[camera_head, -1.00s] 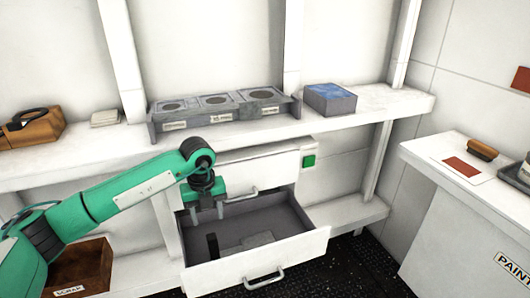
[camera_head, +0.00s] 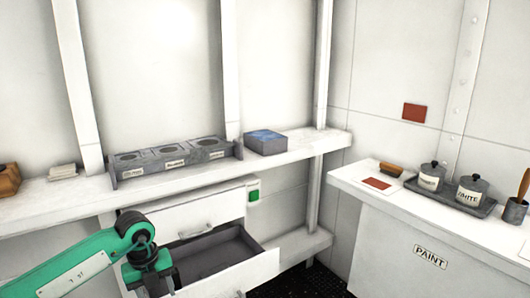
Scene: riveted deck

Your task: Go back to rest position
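My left arm comes in from the lower left, and its gripper (camera_head: 152,286) points down at the left side of the open drawer (camera_head: 262,262). Its fingers are cut off or hidden at the bottom edge, so I cannot tell whether they are apart or holding anything. The drawer is pulled out of a white cabinet under the shelf, and the part of its grey inside that shows looks bare. My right gripper is not in view.
A grey holder with round recesses (camera_head: 172,165) and a blue-topped grey box (camera_head: 265,142) stand on the long shelf (camera_head: 60,205). At right, a white counter (camera_head: 345,180) bears a brush (camera_head: 391,170), a red swatch (camera_head: 377,184) and a tray of lidded pots (camera_head: 450,198). Dark floor shows between.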

